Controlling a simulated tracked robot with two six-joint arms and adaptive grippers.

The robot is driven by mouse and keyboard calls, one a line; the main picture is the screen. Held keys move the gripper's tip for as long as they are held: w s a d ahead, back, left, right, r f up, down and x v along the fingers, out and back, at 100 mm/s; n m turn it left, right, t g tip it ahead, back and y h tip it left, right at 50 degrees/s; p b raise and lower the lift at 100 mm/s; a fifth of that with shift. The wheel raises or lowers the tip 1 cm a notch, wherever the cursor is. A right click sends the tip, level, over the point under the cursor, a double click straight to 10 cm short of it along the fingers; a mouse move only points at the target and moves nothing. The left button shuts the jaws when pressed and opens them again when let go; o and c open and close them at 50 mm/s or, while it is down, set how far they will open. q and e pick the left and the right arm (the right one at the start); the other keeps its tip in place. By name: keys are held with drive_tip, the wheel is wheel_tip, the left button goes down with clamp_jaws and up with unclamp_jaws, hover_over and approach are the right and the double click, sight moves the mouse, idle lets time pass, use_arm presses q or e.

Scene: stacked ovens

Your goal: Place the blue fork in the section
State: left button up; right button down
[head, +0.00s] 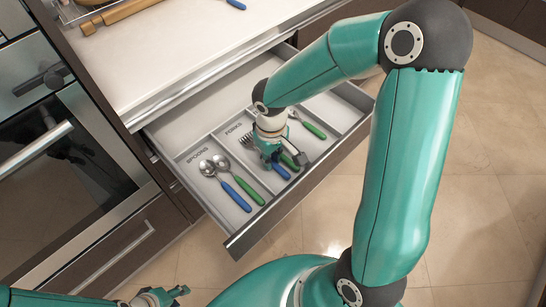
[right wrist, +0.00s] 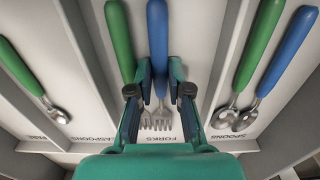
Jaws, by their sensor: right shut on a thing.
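The blue fork (right wrist: 157,40) lies within the forks section (right wrist: 192,60) of the open drawer, its tines toward the "FORKS" label. My right gripper (right wrist: 159,96) is shut on it near the neck, one finger on each side. I cannot tell whether the fork touches the section floor. A green-handled utensil (right wrist: 118,40) lies close beside it, its head hidden by the gripper. In the head view my right gripper (head: 270,155) is low in the forks section and the blue handle (head: 281,171) sticks out below it. My left gripper (head: 160,297) is at the bottom left, away from the drawer; its jaw state is unclear.
The spoons section (head: 190,157) holds a blue spoon (head: 235,197) and a green spoon (head: 243,187). A green teaspoon (head: 311,128) lies in the far section. Low dividers separate the sections. The white counter (head: 190,40) is above the drawer, with an oven (head: 60,160) at left.

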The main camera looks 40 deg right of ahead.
drive_tip(key=shift+f, duration=0.15)
drive_tip(key=c, duration=1.4)
unclamp_jaws()
drive_tip(key=shift+r, duration=0.25)
wheel_tip(320, 180, up, 12)
drive_tip(key=shift+f+p, duration=0.1)
drive_tip(key=shift+p, duration=0.95)
